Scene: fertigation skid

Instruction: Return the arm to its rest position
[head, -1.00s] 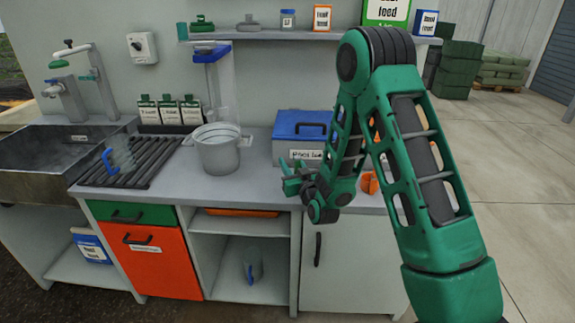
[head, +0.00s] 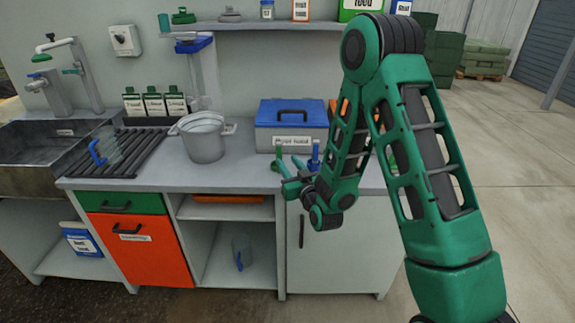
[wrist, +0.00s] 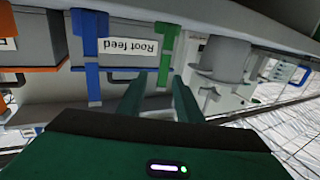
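My arm is folded on the right of the head view, with my gripper (head: 286,178) low in front of the counter's front edge. In the wrist view, which looks upside down, the two green fingers of my gripper (wrist: 158,90) stand apart with nothing between them. Beyond them are a blue upright piece (wrist: 90,50) and a green upright piece (wrist: 168,55), in front of the grey box labelled "Root feed" (wrist: 118,42). The blue-lidded box (head: 291,137) also shows in the head view, behind my gripper. My arm hides part of the counter.
A sink (head: 45,150) is at left, a shelf (head: 260,25) above. Open floor (head: 520,170) lies at right.

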